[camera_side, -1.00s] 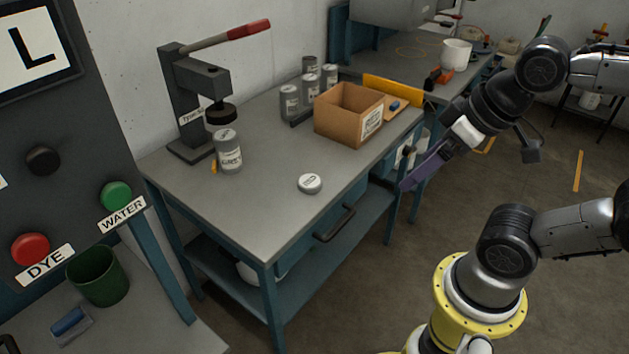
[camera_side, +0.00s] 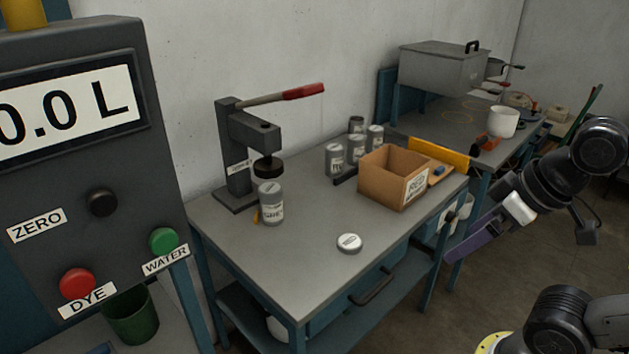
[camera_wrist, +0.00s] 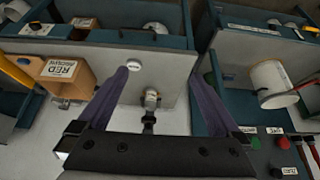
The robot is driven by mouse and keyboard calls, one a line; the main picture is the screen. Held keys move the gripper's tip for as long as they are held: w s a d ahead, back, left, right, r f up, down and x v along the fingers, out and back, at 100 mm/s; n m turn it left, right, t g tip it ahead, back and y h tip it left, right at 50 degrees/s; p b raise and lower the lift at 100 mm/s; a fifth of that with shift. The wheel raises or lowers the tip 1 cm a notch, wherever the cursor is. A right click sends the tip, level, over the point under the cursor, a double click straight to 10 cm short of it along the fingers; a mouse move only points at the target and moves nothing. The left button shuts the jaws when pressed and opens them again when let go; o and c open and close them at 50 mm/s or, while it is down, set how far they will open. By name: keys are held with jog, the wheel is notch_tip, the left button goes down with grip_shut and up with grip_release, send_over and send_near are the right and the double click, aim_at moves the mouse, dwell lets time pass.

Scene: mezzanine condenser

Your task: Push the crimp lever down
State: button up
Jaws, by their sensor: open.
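The crimp lever (camera_side: 285,95) is a grey bar with a red grip, slanting upward to the right from the top of the dark crimp press (camera_side: 238,150) in the side view. A labelled grey can (camera_side: 270,204) stands in front of the press, close to its round black head. My gripper (camera_side: 449,258) is open and empty, with purple fingers, off the right side of the bench and well away from the lever. In the wrist view my fingers (camera_wrist: 166,76) are spread, with the can (camera_wrist: 151,98) and the press (camera_wrist: 149,120) between them. I cannot make out the lever there.
A white lid (camera_side: 349,243) lies on the bench's bare front area. A cardboard box (camera_side: 393,180) and several grey cans (camera_side: 355,149) stand farther back. A control panel (camera_side: 95,150) with buttons is at the left. The air above the lever is clear.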

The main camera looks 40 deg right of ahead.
jog(key=shift+c, duration=0.3)
jog(key=shift+w, duration=0.1)
jog(key=shift+c, duration=1.1)
jog(key=w+r+t, duration=0.1)
jog(key=w+r, duration=0.2)
jog(key=r, duration=0.1)
jog(key=w+r+t, duration=0.1)
jog(key=w+r, duration=0.2)
jog(key=r, duration=0.2)
jog(key=w+r+t, duration=0.1)
jog(key=w+r, duration=0.2)
jog(key=r, duration=0.1)
jog(key=shift+w+a+r, duration=0.1)
jog(key=shift+w+r, duration=0.1)
jog(key=shift+r, duration=0.1)
jog(key=c, duration=1.2)
jog(key=w+r+t, duration=0.1)
jog(key=w+r, duration=0.3)
jog(key=w+r+t, duration=0.1)
jog(key=w+r, duration=0.3)
jog(key=r, duration=0.1)
jog(key=shift+w, duration=0.1)
grip_shut()
jog(key=w+r, duration=0.2)
jog(key=w, duration=0.5)
jog(key=w+d+r, duration=0.1)
jog(key=w, duration=0.5)
jog(key=shift+w+d+r+t, duration=0.3)
jog(key=shift+w+r, duration=0.05)
jog(key=shift+w, duration=0.05)
